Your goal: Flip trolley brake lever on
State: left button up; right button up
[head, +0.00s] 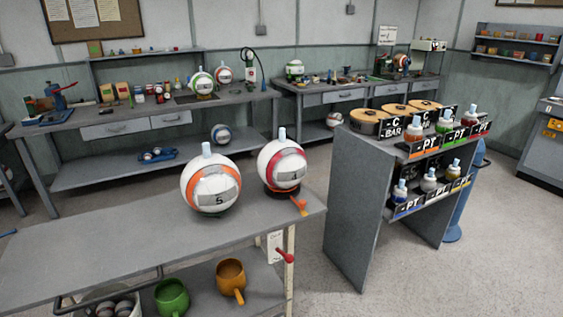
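A grey trolley (120,240) with a top and a lower shelf stands in the near left of the head view. At its right end, a lever with a red knob (284,255) sits by a pale corner post, beside a hanging white tag (274,246). An orange lever-like piece (299,205) sticks out at the top's right edge, near the balls. I cannot tell from its look which of the two is the brake lever. The wheels are out of the picture. Neither of my grippers is in view.
On the trolley top stand an orange-banded ball (211,187) and a red-banded ball (282,166). A green mug (172,298) and orange mug (231,280) are on its lower shelf. A grey rack (358,205) stands to the right, with a floor gap between.

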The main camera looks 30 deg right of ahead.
aim_at(289, 258)
jog(key=i+j+z, duration=0.15)
jog(key=j, duration=0.25)
jog(key=i+j+z, duration=0.15)
jog(key=j, duration=0.3)
jog(key=i+j+z, duration=0.15)
jog(key=j, duration=0.3)
jog(key=i+j+z, duration=0.15)
jog(key=j, duration=0.3)
jog(key=i+j+z, duration=0.15)
jog(key=j, duration=0.35)
jog(key=k+l, duration=0.05)
